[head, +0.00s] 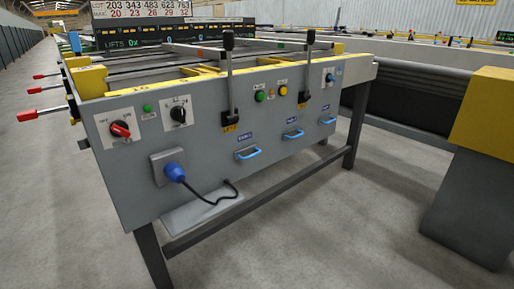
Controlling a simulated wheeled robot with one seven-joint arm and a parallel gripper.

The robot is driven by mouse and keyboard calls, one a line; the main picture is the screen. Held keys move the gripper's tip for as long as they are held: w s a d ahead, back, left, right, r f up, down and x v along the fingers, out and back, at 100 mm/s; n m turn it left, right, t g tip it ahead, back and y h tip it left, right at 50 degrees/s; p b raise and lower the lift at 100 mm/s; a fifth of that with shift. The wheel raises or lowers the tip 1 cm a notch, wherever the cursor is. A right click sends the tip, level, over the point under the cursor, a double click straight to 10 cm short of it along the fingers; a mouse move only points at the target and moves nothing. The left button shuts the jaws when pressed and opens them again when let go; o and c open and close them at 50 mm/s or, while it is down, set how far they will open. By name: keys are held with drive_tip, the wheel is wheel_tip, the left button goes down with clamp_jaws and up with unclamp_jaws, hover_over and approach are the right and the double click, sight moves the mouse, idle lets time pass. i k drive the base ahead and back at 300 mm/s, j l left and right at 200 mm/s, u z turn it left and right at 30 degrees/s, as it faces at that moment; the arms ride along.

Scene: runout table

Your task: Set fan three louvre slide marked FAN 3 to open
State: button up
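No label reading FAN 3 can be made out in the head view. Three blue pull handles sit on the grey front panel (220,190), each under a small blue label too small to read: a near one (248,154), a middle one (293,135) and a far one (328,121). Several rods with red grips stick out from the table's left end, the nearest grip (27,115) being the lowest. I cannot tell which of these is the FAN 3 slide or how it is set. My gripper is not in view.
The panel carries a red rotary switch (121,130), a black knob (179,114), two upright black-knobbed levers (229,80) (307,70), and a blue plug (175,171) with a hanging black cable. A yellow-topped block (485,115) stands at right. The floor (330,235) in front is clear.

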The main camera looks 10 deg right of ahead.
sight(240, 154)
drive_tip(key=i+j+z, duration=0.2)
drive_tip(key=i+j, duration=0.7)
drive_tip(key=j, duration=0.1)
